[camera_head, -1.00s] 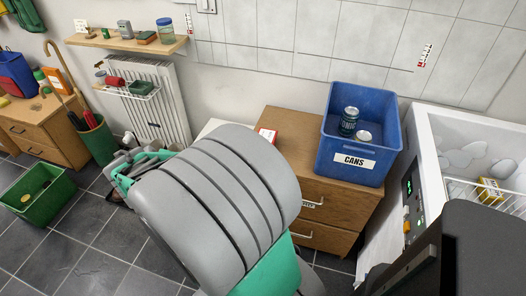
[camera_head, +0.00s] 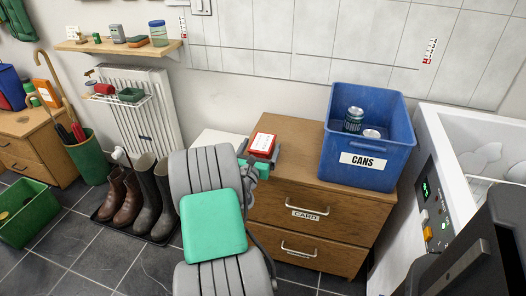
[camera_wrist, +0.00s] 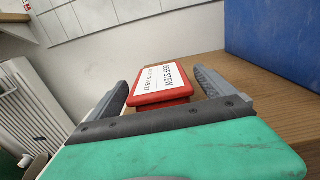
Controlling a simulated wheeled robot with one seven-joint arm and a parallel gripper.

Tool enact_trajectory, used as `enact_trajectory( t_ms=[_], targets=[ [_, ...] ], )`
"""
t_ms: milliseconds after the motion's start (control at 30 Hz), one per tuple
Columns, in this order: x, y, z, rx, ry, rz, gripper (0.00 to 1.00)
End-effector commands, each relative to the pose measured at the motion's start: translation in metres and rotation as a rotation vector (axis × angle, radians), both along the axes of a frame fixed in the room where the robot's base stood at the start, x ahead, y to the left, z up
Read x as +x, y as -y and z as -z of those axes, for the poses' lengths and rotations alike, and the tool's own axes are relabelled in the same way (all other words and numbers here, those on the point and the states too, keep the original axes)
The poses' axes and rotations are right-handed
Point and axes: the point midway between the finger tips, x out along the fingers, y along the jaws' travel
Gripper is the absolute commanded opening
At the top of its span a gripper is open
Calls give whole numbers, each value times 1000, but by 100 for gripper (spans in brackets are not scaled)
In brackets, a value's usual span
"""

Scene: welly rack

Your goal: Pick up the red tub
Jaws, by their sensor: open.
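The red tub (camera_head: 262,144) has a white lid label and sits on the wooden cabinet top, left of the blue bin. In the wrist view the red tub (camera_wrist: 162,97) lies ahead between my two grey fingers, its label reading like "BEEF STEW". My gripper (camera_wrist: 161,78) is open, with one finger on each side of the tub and gaps visible between. In the head view my gripper (camera_head: 257,163) is at the near left edge of the cabinet top, just by the tub, partly hidden by my arm.
The wooden cabinet (camera_head: 318,209) has two drawers, one labelled "CARD". The blue bin (camera_head: 370,165), labelled "CANS", holds cans. A white chest (camera_head: 435,185) stands at the right. Boots (camera_head: 132,197) stand on a floor tray. A radiator (camera_head: 148,110) is behind them.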

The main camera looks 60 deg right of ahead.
Motion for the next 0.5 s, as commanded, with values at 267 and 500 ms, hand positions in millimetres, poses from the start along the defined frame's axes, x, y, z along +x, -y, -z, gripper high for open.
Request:
enact_trajectory(
  t_ms=[267, 500],
  targets=[
    [4, 23, 0, 1, 0, 0, 95],
    [4, 22, 0, 1, 1, 0, 82]
  ],
)
